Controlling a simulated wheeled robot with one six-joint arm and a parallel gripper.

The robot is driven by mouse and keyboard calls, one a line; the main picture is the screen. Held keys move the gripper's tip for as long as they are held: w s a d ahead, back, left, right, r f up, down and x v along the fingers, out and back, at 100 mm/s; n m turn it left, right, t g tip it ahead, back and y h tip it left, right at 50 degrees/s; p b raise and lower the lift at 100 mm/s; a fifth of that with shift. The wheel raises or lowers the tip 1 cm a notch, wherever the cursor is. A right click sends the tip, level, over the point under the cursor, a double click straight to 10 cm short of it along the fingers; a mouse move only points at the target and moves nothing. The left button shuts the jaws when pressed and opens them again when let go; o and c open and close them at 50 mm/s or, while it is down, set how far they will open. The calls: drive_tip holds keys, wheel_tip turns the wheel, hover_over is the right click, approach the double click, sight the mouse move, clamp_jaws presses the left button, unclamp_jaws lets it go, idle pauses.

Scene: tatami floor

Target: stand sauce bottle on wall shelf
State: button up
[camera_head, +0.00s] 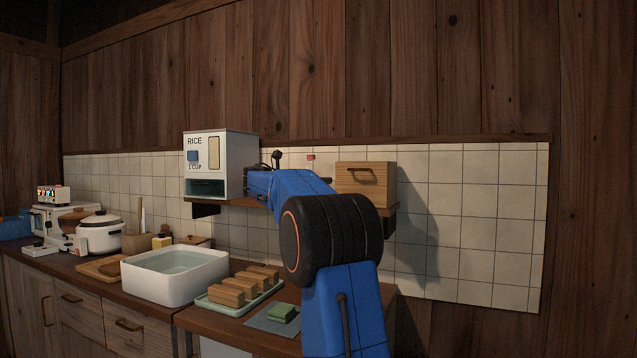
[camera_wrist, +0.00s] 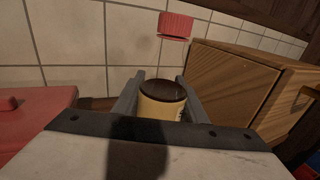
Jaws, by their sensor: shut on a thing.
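The sauce bottle (camera_wrist: 163,102) is between the fingers of my gripper (camera_wrist: 158,97) in the wrist view. It has a cream body, a dark brown upper surface and what looks like its red cap (camera_wrist: 175,26) above, with tiles showing between. The cap also shows above my arm in the head view (camera_head: 311,157). The bottle looks roughly upright. The wooden wall shelf (camera_head: 390,211) runs behind my arm, which hides its middle. The bottle is at the shelf's middle stretch; its base is hidden, so I cannot tell whether it touches the board.
A wooden box (camera_head: 365,180) stands on the shelf right of the bottle. A white rice dispenser (camera_head: 222,150) stands at the left end. A red object (camera_wrist: 35,115) is left of my gripper. Below are a white basin (camera_head: 160,283) and a tray (camera_head: 222,306) of wooden blocks.

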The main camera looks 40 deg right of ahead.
idle(0.3)
drive_tip(key=o, duration=1.4)
drive_tip(key=shift+f, duration=0.1)
drive_tip(key=a, duration=1.2)
drive_tip(key=shift+s+r, duration=0.15)
drive_tip(key=shift+r, duration=0.1)
drive_tip(key=shift+a+f, duration=0.1)
